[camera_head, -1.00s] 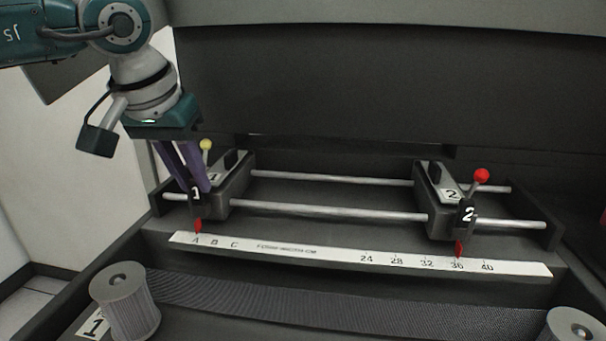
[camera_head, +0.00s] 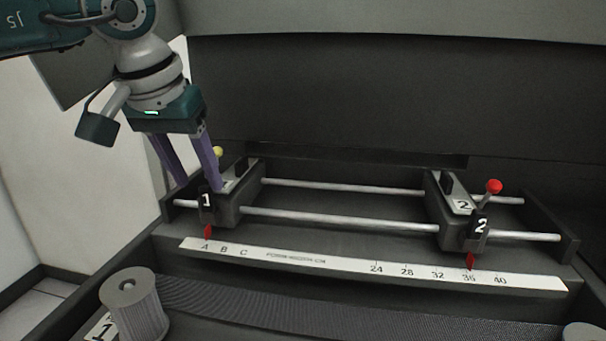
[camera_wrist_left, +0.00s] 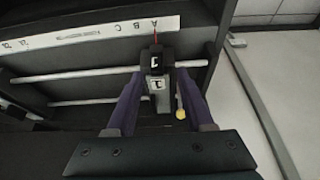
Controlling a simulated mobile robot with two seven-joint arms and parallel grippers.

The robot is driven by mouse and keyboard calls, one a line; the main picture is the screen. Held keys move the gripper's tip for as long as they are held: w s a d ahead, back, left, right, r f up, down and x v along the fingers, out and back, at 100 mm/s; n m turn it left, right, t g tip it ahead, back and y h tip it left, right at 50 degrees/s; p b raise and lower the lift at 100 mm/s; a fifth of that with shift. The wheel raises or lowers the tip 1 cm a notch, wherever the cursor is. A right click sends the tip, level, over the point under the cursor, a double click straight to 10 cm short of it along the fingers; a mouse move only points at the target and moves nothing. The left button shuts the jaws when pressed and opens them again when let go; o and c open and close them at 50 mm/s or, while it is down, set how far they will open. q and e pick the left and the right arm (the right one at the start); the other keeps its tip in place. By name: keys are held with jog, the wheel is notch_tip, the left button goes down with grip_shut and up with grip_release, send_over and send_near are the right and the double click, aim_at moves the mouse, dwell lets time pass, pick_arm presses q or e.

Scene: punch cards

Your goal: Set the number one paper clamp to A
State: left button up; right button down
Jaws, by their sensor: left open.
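The number one paper clamp (camera_head: 232,203) sits at the left end of two metal rails, with a yellow-knobbed lever. Its red pointer (camera_head: 208,231) stands at the A mark on the white scale (camera_head: 330,263). The clamp also shows in the left wrist view (camera_wrist_left: 156,86), its pointer at or very near A. My left gripper (camera_head: 195,188) is open, its purple fingers apart on either side of the clamp; I cannot tell whether they touch it. My right gripper is out of view.
The number two clamp (camera_head: 458,215), with a red knob (camera_head: 494,186), sits towards the right end of the rails, its pointer near 36. A ribbed roller (camera_head: 130,303) and dark belt lie in front. The rails (camera_head: 340,219) between the clamps are clear.

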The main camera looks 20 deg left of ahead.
pick_arm(q)
jog(key=v, duration=0.8)
jog(key=shift+b, duration=0.35)
